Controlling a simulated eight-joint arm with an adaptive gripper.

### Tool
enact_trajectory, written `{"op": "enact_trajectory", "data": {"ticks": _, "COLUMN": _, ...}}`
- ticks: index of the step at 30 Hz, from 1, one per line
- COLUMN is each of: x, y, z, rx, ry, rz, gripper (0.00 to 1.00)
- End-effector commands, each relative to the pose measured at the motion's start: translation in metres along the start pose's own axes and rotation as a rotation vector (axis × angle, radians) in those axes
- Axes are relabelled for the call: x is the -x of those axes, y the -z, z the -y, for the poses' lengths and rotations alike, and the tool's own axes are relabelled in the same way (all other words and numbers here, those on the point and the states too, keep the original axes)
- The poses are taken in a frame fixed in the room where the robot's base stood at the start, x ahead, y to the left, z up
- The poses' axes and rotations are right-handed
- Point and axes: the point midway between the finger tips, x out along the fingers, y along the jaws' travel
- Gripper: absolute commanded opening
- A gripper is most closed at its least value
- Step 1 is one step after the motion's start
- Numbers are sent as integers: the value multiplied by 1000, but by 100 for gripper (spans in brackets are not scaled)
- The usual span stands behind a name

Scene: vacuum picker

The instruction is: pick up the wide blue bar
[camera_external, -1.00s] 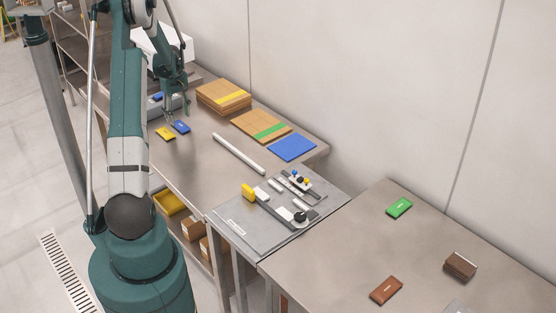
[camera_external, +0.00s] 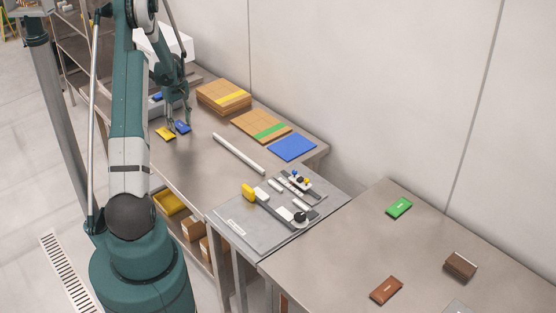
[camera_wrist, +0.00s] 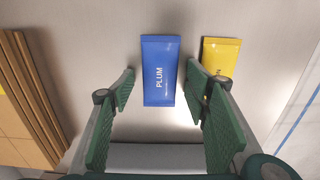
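The wide blue bar (camera_wrist: 160,72), printed "PLUM", lies on the metal table in the wrist view. It sits ahead of and between the two green fingers of my gripper (camera_wrist: 160,90). The fingers are open, one on each side of the bar, with nothing held. In the external view the blue bar (camera_external: 183,128) lies below my gripper (camera_external: 179,122), which partly covers that spot. Whether the fingers touch the table cannot be told.
A yellow bar (camera_wrist: 222,60) lies close to the right of the blue bar, partly behind the right finger. Stacked cardboard (camera_wrist: 22,100) stands at the left. In the external view a flat blue sheet (camera_external: 292,147) and a white rod (camera_external: 238,153) lie further along the table.

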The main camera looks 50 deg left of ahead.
Motion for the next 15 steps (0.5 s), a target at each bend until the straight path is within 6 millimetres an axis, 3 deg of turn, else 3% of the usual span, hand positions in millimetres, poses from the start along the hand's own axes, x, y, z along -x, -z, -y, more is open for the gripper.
{"op": "enact_trajectory", "data": {"ticks": 1, "x": 0, "y": 0, "z": 0, "rx": 0, "ry": 0, "rz": 0, "gripper": 40}}
{"op": "enact_trajectory", "data": {"ticks": 6, "x": 0, "y": 0, "z": 0, "rx": 0, "ry": 0, "rz": 0, "gripper": 18}}
{"op": "enact_trajectory", "data": {"ticks": 15, "x": 0, "y": 0, "z": 0, "rx": 0, "ry": 0, "rz": 0, "gripper": 18}}
